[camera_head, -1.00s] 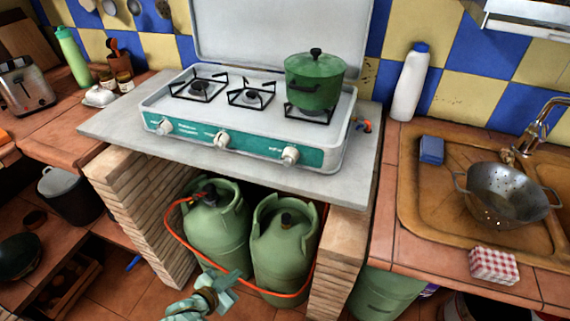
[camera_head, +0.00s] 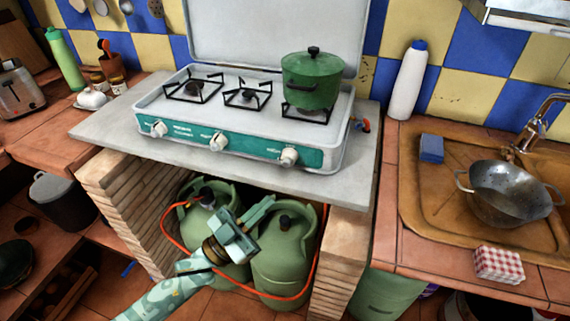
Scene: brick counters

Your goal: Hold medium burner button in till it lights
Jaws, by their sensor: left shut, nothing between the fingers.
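The white camping stove (camera_head: 250,110) with a green front panel stands on a grey slab. Three white knobs sit on its front: a left knob (camera_head: 158,129), a middle knob (camera_head: 217,141) and a right knob (camera_head: 289,156). Nothing shows a flame on the burners. I cannot tell which knob is the medium one from its label. My left gripper (camera_head: 262,212) is shut and empty, in front of the gas bottles and below the stove's front edge, apart from the knobs. My right gripper is not in view.
A green pot (camera_head: 312,80) stands on the right burner. The grey slab (camera_head: 110,124) juts out in front of the stove above my left gripper. Green gas bottles (camera_head: 283,255) with an orange hose stand beneath. A sink with a colander (camera_head: 503,197) is at right.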

